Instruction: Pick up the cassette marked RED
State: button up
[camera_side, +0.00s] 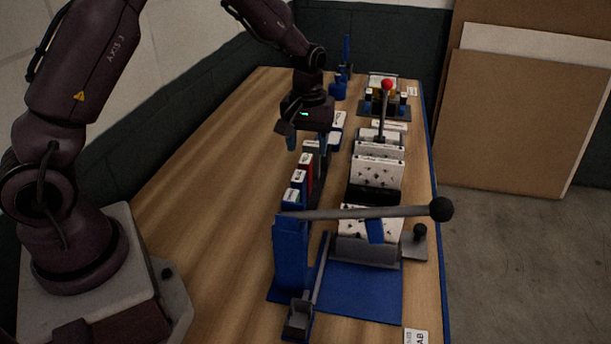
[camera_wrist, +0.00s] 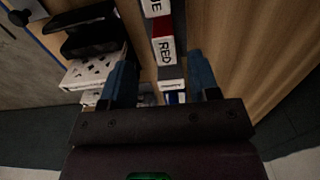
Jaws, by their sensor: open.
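The cassette marked RED (camera_wrist: 165,48) stands in a row of cassettes in the wrist view, its white label readable and its body red. In the side view the red cassette (camera_side: 308,170) shows between blue ones in front and a grey one behind. My gripper (camera_side: 308,143) is open and empty, above the far end of the row. In the wrist view my gripper's (camera_wrist: 163,76) two blue fingers lie on either side of the row's line, nearer the grey cassette (camera_wrist: 171,73) than the RED label. The fingertips' height over the cassettes is hard to tell.
Blue cassettes (camera_side: 297,180) stand in front of the red one. White patterned blocks (camera_side: 378,172) stand close on the right. A blue lever press (camera_side: 291,255) with a long black-knobbed handle is at the front. The wooden table (camera_side: 215,190) is clear on the left.

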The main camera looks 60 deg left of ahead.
aim_at(305, 158)
jog(key=f, duration=0.5)
jog(key=shift+a+f, duration=0.3)
jog(key=shift+a, duration=0.05)
jog(key=shift+c, duration=0.4)
jog(key=c, duration=0.9)
